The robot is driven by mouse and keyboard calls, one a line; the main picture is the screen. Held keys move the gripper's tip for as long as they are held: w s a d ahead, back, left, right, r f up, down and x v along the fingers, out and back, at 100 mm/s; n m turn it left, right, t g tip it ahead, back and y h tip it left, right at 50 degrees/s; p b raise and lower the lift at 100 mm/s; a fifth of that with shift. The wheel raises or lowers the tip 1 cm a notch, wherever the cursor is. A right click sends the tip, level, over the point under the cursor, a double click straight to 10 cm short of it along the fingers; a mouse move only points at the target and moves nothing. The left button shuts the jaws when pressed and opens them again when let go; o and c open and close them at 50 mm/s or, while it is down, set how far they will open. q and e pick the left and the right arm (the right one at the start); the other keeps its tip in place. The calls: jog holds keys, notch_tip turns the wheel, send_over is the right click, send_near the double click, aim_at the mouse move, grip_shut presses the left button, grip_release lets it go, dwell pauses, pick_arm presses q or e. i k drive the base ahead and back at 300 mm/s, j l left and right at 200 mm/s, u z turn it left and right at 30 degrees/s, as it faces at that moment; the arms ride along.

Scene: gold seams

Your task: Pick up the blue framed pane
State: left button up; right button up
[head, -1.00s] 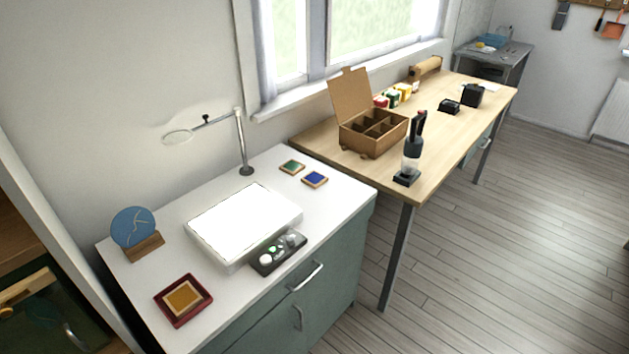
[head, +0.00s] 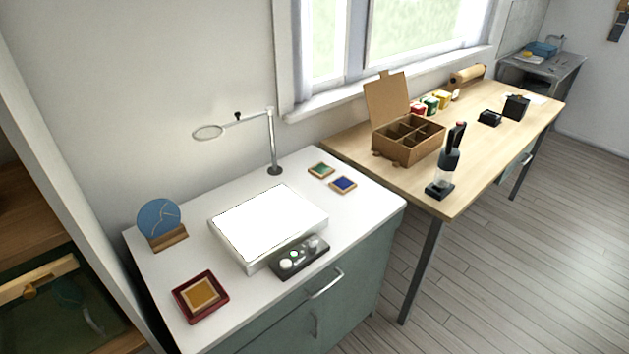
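The blue framed pane (head: 343,185) is a small square with a light wooden frame. It lies flat on the white-topped cabinet (head: 241,303), near its back right side. A similar green framed pane (head: 320,170) lies just behind and left of it, apart from it. An amber framed pane (head: 200,294) lies in a dark red tray (head: 181,310) at the front left. Neither of my grippers shows in the head view.
A bright light panel (head: 268,222) and a dark tray of small items (head: 301,258) fill the middle of the cabinet top. A ring magnifier (head: 208,132) stands behind. A blue disc (head: 159,219) stands at left. A wooden table (head: 465,181) bears a compartment box (head: 408,150).

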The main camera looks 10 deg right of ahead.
aim_at(342, 183)
jog(key=i+l+u, duration=0.1)
jog(key=l, duration=0.25)
jog(key=i+l+u, duration=0.15)
jog(key=l, duration=0.25)
jog(key=i+l+u, duration=0.1)
jog(key=l, duration=0.3)
jog(key=i+l+u, duration=0.15)
jog(key=l, duration=0.25)
jog(key=i+l+u, duration=0.1)
jog(key=l, duration=0.3)
